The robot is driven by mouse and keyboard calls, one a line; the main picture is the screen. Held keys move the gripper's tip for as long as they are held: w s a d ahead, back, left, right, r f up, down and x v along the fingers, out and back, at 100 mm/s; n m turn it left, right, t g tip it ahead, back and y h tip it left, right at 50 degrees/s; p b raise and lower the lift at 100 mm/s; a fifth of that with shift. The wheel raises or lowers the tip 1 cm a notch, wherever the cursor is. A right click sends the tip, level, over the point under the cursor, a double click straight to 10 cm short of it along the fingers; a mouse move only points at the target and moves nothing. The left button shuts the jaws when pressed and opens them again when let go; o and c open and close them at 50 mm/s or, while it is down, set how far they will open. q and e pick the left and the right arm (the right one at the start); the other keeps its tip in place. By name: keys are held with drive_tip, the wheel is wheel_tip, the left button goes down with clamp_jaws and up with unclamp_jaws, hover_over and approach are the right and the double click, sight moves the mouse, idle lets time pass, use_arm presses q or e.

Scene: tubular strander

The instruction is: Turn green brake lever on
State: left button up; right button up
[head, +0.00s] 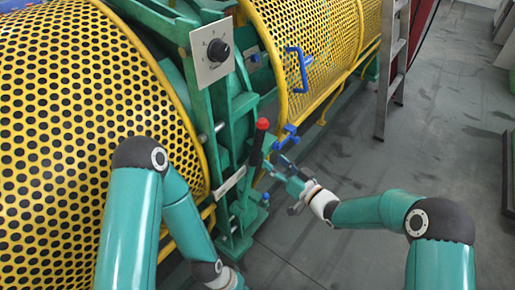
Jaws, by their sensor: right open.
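A lever with a red knob (262,124) and a dark shaft (256,150) stands nearly upright on the green machine frame (232,110), low at the centre of the head view. No other lever that is clearly the green brake lever shows. My right gripper (277,168) is open and empty, just right of and below the knob, with its fingers toward the lever's lower part. I cannot tell whether it touches the shaft. My left arm reaches down to the bottom edge, and its gripper is out of the picture.
Yellow perforated guards (75,130) flank the frame. A panel with a black rotary knob (218,50) is above the lever. A blue handle (300,68) and a blue latch (286,136) are nearby. A ladder (393,60) stands behind.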

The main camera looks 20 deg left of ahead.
sight(260, 151)
drive_tip(key=x, duration=0.8)
drive_tip(key=shift+w+a, duration=0.2)
drive_tip(key=shift+a, duration=0.1)
drive_tip(key=shift+c, duration=0.2)
clamp_jaws()
drive_tip(key=shift+d+f, duration=0.1)
